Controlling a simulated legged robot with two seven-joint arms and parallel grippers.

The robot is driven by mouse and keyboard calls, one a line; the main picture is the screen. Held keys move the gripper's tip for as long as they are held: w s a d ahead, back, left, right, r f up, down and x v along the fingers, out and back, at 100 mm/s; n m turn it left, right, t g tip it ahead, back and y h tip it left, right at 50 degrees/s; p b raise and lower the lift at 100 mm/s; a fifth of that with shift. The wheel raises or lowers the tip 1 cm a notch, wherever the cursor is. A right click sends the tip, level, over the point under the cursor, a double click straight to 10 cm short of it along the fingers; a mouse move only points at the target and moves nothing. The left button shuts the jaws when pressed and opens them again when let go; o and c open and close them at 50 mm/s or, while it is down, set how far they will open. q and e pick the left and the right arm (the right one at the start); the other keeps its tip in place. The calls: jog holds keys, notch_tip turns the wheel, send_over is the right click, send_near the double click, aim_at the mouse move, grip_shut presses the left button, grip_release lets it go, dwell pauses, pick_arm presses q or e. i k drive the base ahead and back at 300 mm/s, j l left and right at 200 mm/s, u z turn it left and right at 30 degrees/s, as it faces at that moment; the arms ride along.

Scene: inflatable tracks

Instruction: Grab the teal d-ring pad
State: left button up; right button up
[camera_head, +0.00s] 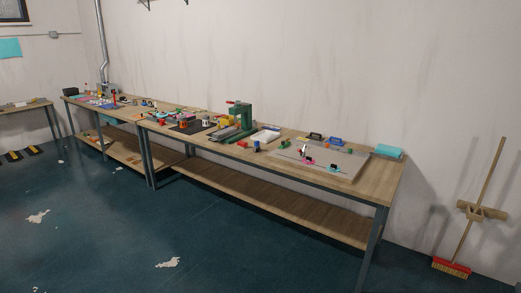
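A small teal patch (331,170) with a dark piece on it lies on the grey board (345,160) near the right end of the long workbench. It is too small to tell for sure that it is the d-ring pad. A small pink patch (306,161) lies on the same board to its left. A larger flat teal item (389,151) lies at the bench's back right corner and looks like a folded cloth or stack. Neither of my grippers shows in the head view.
The wooden workbench (385,178) has a lower shelf (270,208) and stands along the wall. A green machine (242,115) and several small items crowd its middle. A broom (470,225) leans at the far right. The blue floor in front is open, with pale patches.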

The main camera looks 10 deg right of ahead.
aim_at(333, 168)
jog(key=i+l+z, duration=0.2)
jog(key=i+z, duration=0.2)
jog(key=i, duration=0.45)
jog(key=i+j+z, duration=0.1)
jog(key=i+z, duration=0.3)
jog(key=i, duration=0.45)
